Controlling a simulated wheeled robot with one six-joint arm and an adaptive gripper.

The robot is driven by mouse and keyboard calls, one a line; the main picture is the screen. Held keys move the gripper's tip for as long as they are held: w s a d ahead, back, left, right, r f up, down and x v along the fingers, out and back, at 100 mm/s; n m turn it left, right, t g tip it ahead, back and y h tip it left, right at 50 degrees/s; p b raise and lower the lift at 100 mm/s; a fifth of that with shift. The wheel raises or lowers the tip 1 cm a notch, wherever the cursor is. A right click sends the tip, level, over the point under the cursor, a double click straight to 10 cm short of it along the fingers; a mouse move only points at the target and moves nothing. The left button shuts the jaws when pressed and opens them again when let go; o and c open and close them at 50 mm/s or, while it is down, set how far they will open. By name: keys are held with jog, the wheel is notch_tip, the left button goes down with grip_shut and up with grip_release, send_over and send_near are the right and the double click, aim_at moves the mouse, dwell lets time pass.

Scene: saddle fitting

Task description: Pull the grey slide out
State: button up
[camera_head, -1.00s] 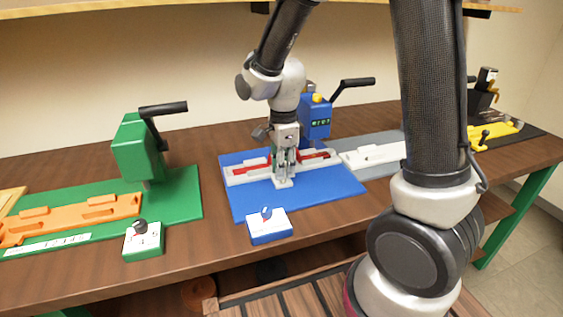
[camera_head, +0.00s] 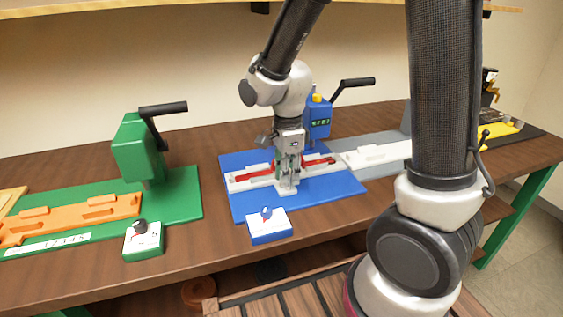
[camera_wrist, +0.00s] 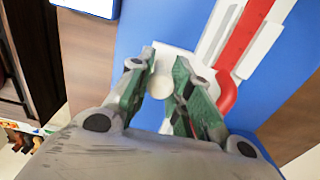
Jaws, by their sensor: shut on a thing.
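The pale grey slide (camera_head: 252,182) lies on the blue base plate (camera_head: 335,186) in the head view, with a red part (camera_head: 318,161) along it. In the wrist view the slide (camera_wrist: 222,28) runs along the upper right beside the red part, with a pale tab (camera_wrist: 172,60) and round knob (camera_wrist: 162,87) nearer me. My gripper (camera_wrist: 158,90) points down over the slide's front side, its fingers shut on the knob. The fingers hide part of the tab and knob.
A blue press with a black lever (camera_head: 318,118) stands behind the slide. A blue switch box (camera_head: 268,225) sits in front at the table edge. A green station (camera_head: 150,150) is left, a grey plate with a white part (camera_head: 378,154) right.

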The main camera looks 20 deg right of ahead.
jog(key=shift+s, duration=2.8)
jog(key=o, duration=0.8)
notch_tip(320, 180, up, 6)
